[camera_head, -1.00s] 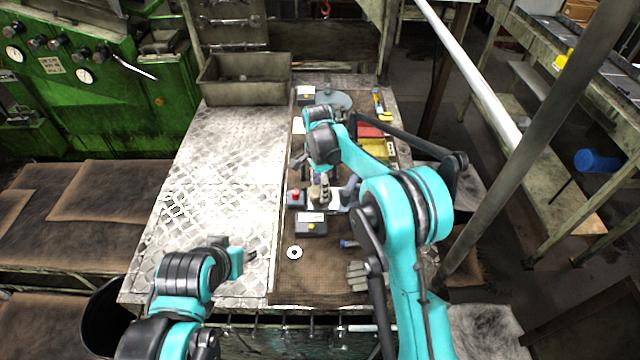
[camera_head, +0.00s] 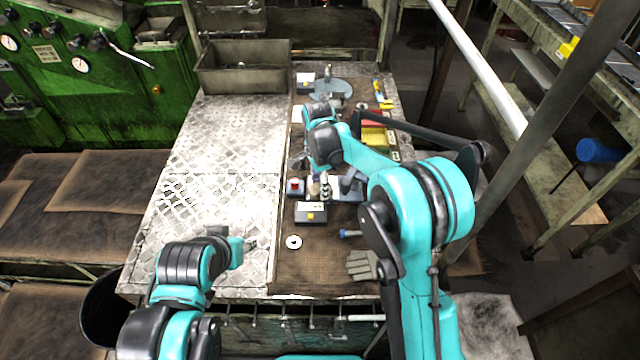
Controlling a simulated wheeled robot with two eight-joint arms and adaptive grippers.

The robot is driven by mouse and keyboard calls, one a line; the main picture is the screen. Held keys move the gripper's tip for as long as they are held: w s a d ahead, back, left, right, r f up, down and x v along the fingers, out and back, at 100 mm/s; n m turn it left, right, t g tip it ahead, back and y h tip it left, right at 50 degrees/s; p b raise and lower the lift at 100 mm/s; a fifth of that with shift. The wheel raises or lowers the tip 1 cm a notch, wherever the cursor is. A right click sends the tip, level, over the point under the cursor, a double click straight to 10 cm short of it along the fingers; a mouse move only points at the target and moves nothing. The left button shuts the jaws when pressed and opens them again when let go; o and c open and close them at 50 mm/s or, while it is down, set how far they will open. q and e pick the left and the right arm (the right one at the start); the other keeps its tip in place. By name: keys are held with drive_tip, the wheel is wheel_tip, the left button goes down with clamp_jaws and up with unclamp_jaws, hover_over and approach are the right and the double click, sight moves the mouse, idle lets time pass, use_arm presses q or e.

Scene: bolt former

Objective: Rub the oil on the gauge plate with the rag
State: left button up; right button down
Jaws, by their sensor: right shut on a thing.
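My right arm reaches over the brown mat from the right. Its gripper (camera_head: 338,102) is beside the round grey-blue disc (camera_head: 324,90) at the back of the mat. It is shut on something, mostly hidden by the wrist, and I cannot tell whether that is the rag. A flat grey-blue plate (camera_head: 347,189) lies mid-mat, partly behind the right arm; I cannot tell whether it or the disc is the gauge plate. No oil can be made out. My left gripper (camera_head: 250,245) is low over the front of the metal tabletop, apart from the other things; its fingers are too small to judge.
A dark box (camera_head: 311,212), a red-topped button box (camera_head: 295,187), a white ring (camera_head: 294,242) and grey gloves (camera_head: 363,265) lie on the mat. Yellow and red bins (camera_head: 376,137) stand right. A grey tray (camera_head: 243,80) is at the back left. The left tabletop is clear.

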drive_tip(key=shift+s+a+r+p, duration=0.2)
drive_tip(key=shift+s+p, duration=0.15)
drive_tip(key=shift+s, duration=0.1)
drive_tip(key=r+p, duration=0.1)
drive_tip(key=r, duration=0.1)
drive_tip(key=s+r+p, duration=0.1)
drive_tip(key=r, duration=0.1)
drive_tip(key=shift+s+r, duration=0.1)
drive_tip(key=shift+r, duration=0.2)
drive_tip(key=shift+w+r+p, duration=0.2)
drive_tip(key=shift+r+p, duration=0.1)
drive_tip(key=shift+p, duration=0.1)
drive_tip(key=shift+w+d+r, duration=0.1)
drive_tip(key=shift+w+r, duration=0.05)
drive_tip(key=shift+w, duration=0.2)
use_arm(q)
drive_tip(key=r, duration=0.3)
drive_tip(key=shift+s+r, duration=0.25)
drive_tip(key=shift+r, duration=0.05)
use_arm(e)
drive_tip(key=shift+s, duration=0.1)
use_arm(q)
drive_tip(key=shift+s, duration=0.1)
use_arm(e)
drive_tip(key=shift+r, duration=0.1)
